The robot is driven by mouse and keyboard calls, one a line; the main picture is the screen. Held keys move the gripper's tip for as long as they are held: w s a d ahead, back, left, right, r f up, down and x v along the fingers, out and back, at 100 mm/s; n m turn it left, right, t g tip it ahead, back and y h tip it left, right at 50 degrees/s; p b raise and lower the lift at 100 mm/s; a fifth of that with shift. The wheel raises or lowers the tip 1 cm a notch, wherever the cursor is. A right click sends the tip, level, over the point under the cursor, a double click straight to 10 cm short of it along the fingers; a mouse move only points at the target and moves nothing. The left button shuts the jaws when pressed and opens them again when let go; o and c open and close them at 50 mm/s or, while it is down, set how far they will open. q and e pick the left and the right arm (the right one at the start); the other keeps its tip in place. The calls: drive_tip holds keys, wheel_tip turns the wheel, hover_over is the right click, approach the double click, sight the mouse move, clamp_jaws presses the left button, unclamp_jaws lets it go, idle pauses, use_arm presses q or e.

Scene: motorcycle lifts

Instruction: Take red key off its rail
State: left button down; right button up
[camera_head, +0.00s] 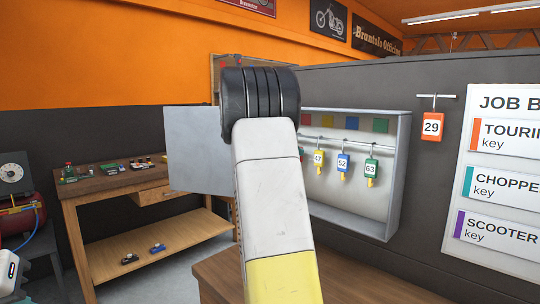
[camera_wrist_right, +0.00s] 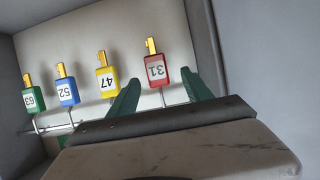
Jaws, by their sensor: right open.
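The red key (camera_wrist_right: 157,70), tagged 31, hangs in the right wrist view from the rail (camera_wrist_right: 95,118) inside the key cabinet. In the head view my raised arm hides it. My right gripper (camera_wrist_right: 162,77) is open, with its two green fingers on either side of the red key in the picture. I cannot tell whether the fingertips reach the key's depth; no contact shows. My left gripper is not in view.
Yellow key 47 (camera_wrist_right: 107,75), blue key 52 (camera_wrist_right: 67,88) and green key 63 (camera_wrist_right: 32,97) hang beside it. The open cabinet (camera_head: 398,175) is on the dark wall. Orange tag 29 (camera_head: 433,127) hangs outside it. A wooden workbench (camera_head: 120,184) stands left.

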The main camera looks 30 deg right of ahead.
drive_tip(key=x, duration=0.5)
drive_tip(key=shift+s+d+f, duration=0.1)
drive_tip(key=shift+s+f, duration=0.05)
clamp_jaws()
idle(0.4)
